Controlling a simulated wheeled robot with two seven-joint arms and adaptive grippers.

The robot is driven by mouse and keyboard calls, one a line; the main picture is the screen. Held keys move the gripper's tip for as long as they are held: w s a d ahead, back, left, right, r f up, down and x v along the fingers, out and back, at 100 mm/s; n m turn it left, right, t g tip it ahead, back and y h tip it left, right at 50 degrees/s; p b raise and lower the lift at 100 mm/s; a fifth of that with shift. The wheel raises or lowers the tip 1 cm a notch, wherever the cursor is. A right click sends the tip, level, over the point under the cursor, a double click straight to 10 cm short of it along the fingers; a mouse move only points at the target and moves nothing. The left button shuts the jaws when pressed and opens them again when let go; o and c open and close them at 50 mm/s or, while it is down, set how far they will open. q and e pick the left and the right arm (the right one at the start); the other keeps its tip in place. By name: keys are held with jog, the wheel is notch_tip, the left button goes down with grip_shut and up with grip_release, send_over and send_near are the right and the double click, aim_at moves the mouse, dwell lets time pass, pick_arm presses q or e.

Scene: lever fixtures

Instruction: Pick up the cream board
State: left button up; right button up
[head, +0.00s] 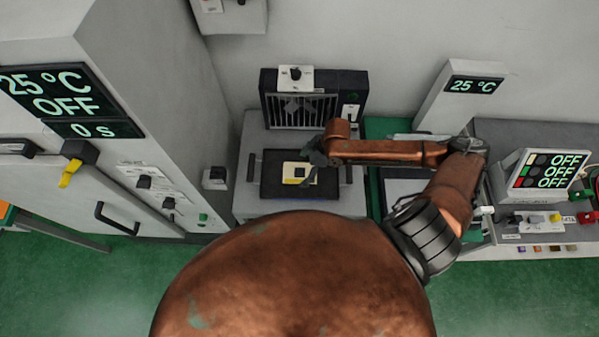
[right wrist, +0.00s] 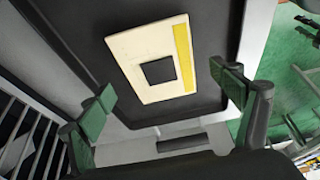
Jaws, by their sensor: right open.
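The cream board (head: 293,173) lies flat in a dark tray (head: 270,189) on a grey bench in the head view. It has a dark square in its middle and a yellow strip along one edge. It also shows in the right wrist view, where the cream board (right wrist: 128,58) lies in the dark tray (right wrist: 80,20). My right gripper (head: 312,168) is at the board's right side in the head view. In the right wrist view my right gripper (right wrist: 168,100) has its fingers spread apart, empty, with the board beyond the fingertips. My left gripper is not in view.
A dark grilled unit (head: 312,98) stands behind the tray. A tall grey cabinet (head: 150,120) is on the left. A control panel (head: 545,170) with OFF displays and a 25 °C display post (head: 465,88) are on the right.

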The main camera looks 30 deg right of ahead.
aim_at(300, 173)
jog(key=shift+x, duration=1.1)
jog(key=c, duration=1.3)
